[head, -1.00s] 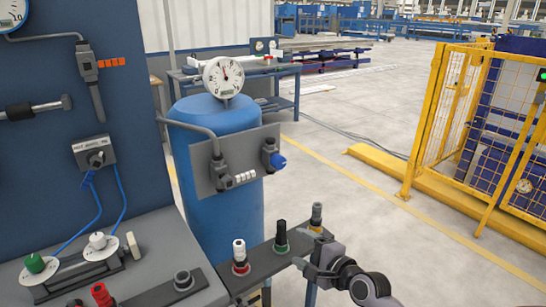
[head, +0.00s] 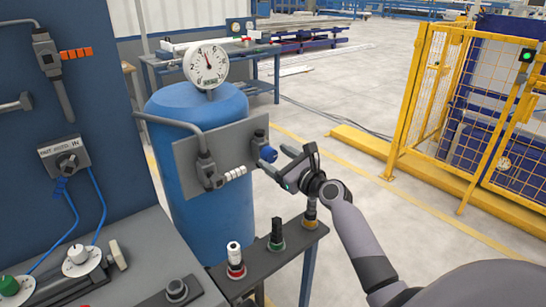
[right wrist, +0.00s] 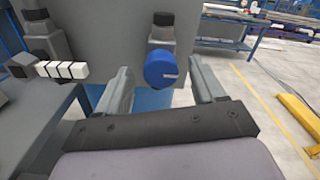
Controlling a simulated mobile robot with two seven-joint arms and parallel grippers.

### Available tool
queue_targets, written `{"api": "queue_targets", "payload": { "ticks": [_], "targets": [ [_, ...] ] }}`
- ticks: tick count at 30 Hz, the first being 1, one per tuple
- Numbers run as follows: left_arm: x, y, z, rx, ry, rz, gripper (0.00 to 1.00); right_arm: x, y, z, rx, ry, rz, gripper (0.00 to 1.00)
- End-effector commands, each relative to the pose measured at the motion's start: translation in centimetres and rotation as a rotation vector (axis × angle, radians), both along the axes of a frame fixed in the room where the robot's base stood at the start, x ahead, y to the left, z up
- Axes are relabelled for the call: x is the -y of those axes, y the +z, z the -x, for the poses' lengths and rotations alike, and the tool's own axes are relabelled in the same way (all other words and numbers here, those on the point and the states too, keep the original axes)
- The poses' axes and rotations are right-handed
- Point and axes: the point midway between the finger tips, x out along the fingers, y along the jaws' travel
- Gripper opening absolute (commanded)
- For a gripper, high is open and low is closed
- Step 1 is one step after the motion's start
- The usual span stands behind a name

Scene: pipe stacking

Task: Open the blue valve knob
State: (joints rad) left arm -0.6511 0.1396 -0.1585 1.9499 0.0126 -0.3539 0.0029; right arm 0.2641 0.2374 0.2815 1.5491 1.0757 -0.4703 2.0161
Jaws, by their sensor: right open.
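The blue valve knob (head: 268,154) sits on the right part of a grey panel (head: 220,150) in front of a blue tank (head: 222,222). My right gripper (head: 276,165) is open close in front of the knob in the head view. In the right wrist view the round blue knob (right wrist: 161,69) lies ahead between the two spread fingers, nearer the left-right middle. A pale mark shows on its face. No contact shows. My left gripper is not in view.
A white-handled valve (head: 212,172) is left of the knob on the panel. A gauge (head: 206,62) tops the tank. Open floor lies right, before a yellow fence (head: 410,120).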

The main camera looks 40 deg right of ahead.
Motion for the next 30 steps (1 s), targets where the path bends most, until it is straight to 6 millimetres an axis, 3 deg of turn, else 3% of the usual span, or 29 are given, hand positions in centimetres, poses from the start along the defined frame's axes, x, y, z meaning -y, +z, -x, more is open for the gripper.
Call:
{"api": "queue_targets", "payload": {
  "ticks": [6,15,16,21,30],
  "targets": [
    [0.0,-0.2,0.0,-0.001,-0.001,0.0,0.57,-0.1,0.0,-1.5,0.0,-0.001,0.002,0.69],
    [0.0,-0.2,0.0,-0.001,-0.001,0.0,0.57,-0.1,0.0,-1.7,0.0,-0.001,0.003,0.69],
    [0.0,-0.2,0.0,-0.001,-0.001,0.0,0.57,-0.1,0.0,-1.7,0.0,-0.001,0.003,0.65],
    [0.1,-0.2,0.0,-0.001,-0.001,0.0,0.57,-0.1,0.0,-1.7,0.0,-0.001,0.003,0.13],
    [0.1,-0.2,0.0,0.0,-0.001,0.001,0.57,-0.1,0.0,-1.7,0.002,-0.001,0.024,0.13]
  ]
}}
